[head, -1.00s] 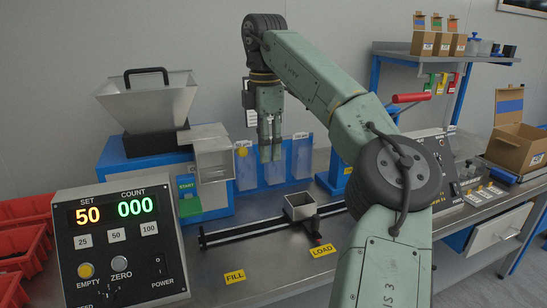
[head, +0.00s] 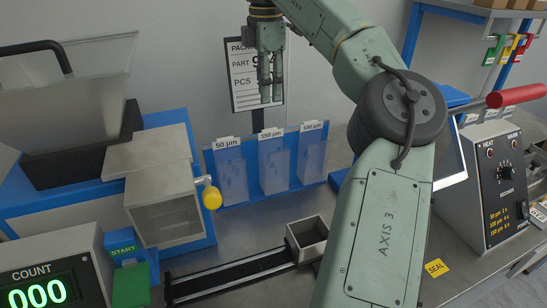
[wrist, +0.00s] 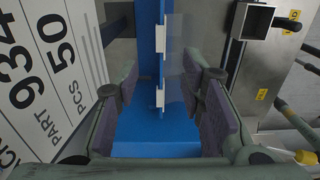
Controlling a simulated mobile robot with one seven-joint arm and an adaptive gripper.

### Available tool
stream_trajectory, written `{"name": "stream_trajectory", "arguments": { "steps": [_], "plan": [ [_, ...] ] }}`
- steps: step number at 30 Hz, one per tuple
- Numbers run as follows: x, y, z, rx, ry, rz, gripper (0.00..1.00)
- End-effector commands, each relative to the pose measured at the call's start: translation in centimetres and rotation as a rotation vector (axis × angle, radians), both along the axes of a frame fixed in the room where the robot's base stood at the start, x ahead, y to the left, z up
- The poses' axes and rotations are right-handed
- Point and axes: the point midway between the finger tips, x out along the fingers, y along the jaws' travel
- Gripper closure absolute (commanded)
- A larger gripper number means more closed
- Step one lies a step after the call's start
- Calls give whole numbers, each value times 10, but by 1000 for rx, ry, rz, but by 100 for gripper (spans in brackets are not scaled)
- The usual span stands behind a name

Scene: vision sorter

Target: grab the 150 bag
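Three clear bags hang on a blue rack (head: 290,186) under white labels. The middle bag (head: 274,172) has a label reading 150 µm. The left bag (head: 231,176) reads 50 µm and the right bag (head: 311,158) reads 100 µm. My gripper (head: 271,97) points down and appears just above the middle bag's label in the head view. In the wrist view, my gripper (wrist: 163,108) has its pads wide apart with nothing gripped. The rack's blue edge (wrist: 150,60), white label tabs and clear film show between and beyond the pads; which bag this is, I cannot tell.
A card (head: 243,75) on a post stands behind my gripper. A grey chute box with a yellow knob (head: 212,198) is left of the rack. A small open metal box (head: 307,238) sits on a rail in front. A sealer with a red handle (head: 516,95) is right.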

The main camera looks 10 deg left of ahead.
Motion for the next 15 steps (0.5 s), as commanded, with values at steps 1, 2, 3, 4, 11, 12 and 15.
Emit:
{"name": "stream_trajectory", "arguments": {
  "steps": [1, 2, 3, 4, 11, 12, 15],
  "plan": [
    [0, -1, -9, -1, 4, 0, 64],
    [0, -1, -14, 0, 5, 2, 64],
    [0, -1, -21, 1, 6, 3, 64],
    [0, -1, -27, 1, 6, 2, 64],
    [0, -1, -51, 0, 1, 0, 64],
    [0, -1, -53, 0, 1, 1, 64],
    [1, -2, -61, 1, 3, 1, 64]
  ]
}}
